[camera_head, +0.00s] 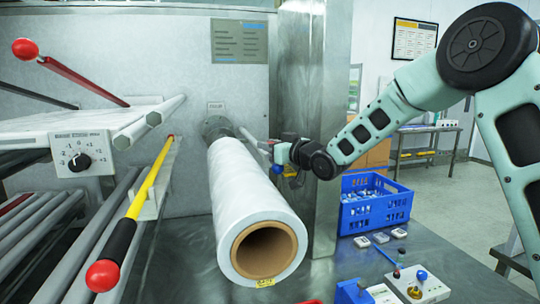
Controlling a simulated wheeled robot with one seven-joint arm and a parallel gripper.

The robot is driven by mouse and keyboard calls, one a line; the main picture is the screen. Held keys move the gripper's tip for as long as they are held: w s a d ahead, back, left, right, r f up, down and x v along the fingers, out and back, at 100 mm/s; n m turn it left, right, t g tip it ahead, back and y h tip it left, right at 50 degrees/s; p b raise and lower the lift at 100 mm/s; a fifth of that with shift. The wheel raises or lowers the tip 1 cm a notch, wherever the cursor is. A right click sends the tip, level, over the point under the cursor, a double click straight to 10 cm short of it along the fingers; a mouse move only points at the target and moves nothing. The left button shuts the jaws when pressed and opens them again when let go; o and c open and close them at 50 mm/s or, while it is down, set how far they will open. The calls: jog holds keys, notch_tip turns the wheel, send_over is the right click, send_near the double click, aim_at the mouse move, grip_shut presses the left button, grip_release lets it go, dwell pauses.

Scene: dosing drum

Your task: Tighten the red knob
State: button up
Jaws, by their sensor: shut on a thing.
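Two red ball knobs show in the head view. One red knob (102,275) caps the black grip of a yellow lever (147,182) at the lower left. Another red knob (24,49) caps a red lever (82,81) at the upper left. My gripper (277,154) is far from both, just right of the white roll's (240,190) far part. It is shut on a small part that I cannot clearly make out. A little red shows at the jaws, and a blue ball (277,169) shows just below them. My wrist hides part of this spot.
A dial (79,161) is on the left panel. A steel column (308,75) stands behind my gripper. A blue crate (375,205) of small items stands to the right. Small devices (415,284) lie on the steel table (460,275) at the front right.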

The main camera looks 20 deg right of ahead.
dwell(0.4)
jog(key=o, duration=1)
jog(key=shift+c, duration=0.2)
jog(key=b+v, duration=0.5)
jog(key=v, duration=1.2)
jog(key=shift+s, duration=0.3)
